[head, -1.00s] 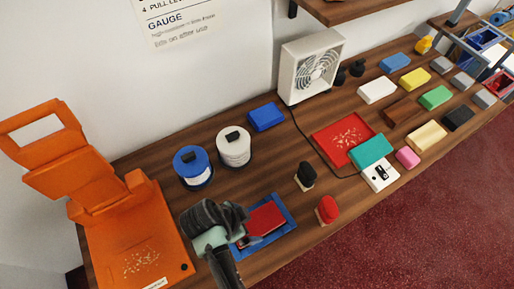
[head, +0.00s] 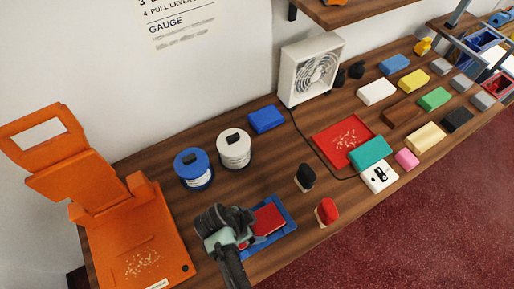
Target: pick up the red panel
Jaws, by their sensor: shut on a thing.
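The red panel (head: 268,219) lies over a blue tray (head: 287,222) near the front of the counter. My gripper (head: 243,241) reaches in from the lower front and is shut at the panel's left end. My gripper and wrist hide that end of the panel and the left part of the tray. I cannot tell whether the panel is lifted clear of the tray.
An orange press-like stand (head: 140,240) is at the left. Blue (head: 193,169) and white (head: 234,149) canisters stand behind my gripper. A black stamp (head: 305,178) and a red stamp (head: 326,211) stand to the right. A red tray (head: 327,134) and coloured blocks lie farther right.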

